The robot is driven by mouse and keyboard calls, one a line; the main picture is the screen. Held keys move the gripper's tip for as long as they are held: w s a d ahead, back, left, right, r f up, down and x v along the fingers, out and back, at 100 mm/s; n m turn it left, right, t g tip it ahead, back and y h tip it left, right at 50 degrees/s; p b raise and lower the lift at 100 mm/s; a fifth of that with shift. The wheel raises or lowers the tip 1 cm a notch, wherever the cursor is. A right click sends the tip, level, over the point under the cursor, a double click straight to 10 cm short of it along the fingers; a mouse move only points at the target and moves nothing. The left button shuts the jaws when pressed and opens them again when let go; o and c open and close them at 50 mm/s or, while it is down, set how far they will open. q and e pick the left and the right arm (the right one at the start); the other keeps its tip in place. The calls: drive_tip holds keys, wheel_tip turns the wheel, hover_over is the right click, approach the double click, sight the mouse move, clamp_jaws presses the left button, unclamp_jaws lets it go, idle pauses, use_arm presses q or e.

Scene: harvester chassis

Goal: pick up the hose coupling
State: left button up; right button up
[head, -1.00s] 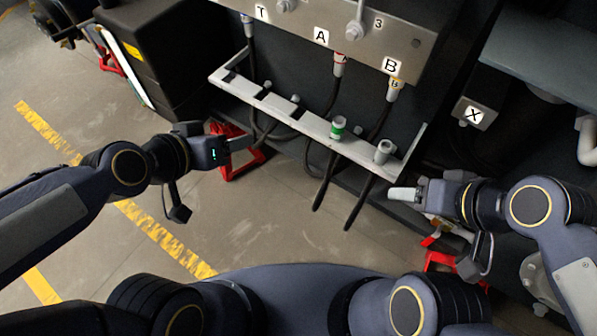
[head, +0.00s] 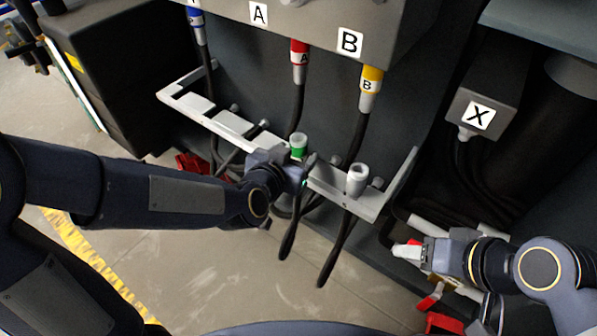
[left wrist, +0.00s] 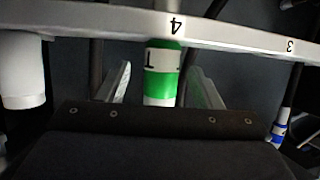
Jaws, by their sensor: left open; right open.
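A hose coupling with a green band (head: 299,146) sits in the grey rack (head: 235,124), with its hose hanging below. My left gripper (head: 308,171) is at the rack's front, right by this coupling. In the left wrist view the green coupling (left wrist: 162,72), marked T, stands between the two open fingers (left wrist: 162,95), with a gap on each side. A plain light-grey coupling (head: 357,180) sits further right in the rack; it also shows in the left wrist view (left wrist: 22,70). My right gripper (head: 410,250) is open and empty, low at the right.
Blue (head: 196,22), red (head: 299,58) and yellow (head: 370,88) couplings hang from the manifold block (head: 310,22) above the rack. A box marked X (head: 485,100) is at the right. Red stands (head: 192,164) are on the floor. The floor at front is clear.

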use_arm(q)
drive_tip(key=shift+x, duration=1.6)
drive_tip(key=shift+a, duration=0.15)
drive_tip(key=shift+c, duration=0.5)
clamp_jaws()
